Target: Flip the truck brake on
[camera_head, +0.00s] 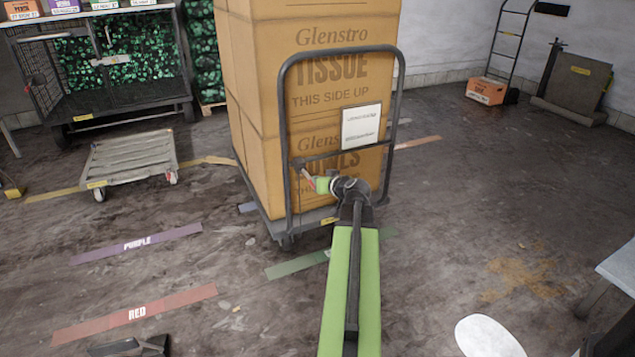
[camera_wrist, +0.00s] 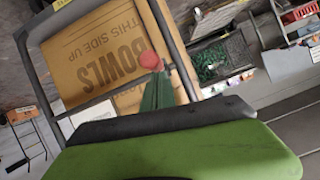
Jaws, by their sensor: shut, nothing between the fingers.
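The truck is a dark metal platform cart whose upright handle frame (camera_head: 285,110) faces me. A small brake lever (camera_head: 299,163) with a dark end and a reddish stem sits at the frame's left post, by the crossbar. In the wrist view a round red knob (camera_wrist: 149,60), seemingly part of this lever, shows beside the post. My gripper (camera_head: 322,185) is shut and empty, turned left, with its green fingertips close to the lever. In the wrist view the gripper (camera_wrist: 158,86) points at the knob; I cannot tell if they touch.
Tall cardboard boxes (camera_head: 255,90) stand on the truck. A low grey cart (camera_head: 130,160) and a wire cage shelf (camera_head: 120,95) are at the left. An orange box (camera_head: 486,91) and a ladder (camera_head: 510,40) stand at the back right.

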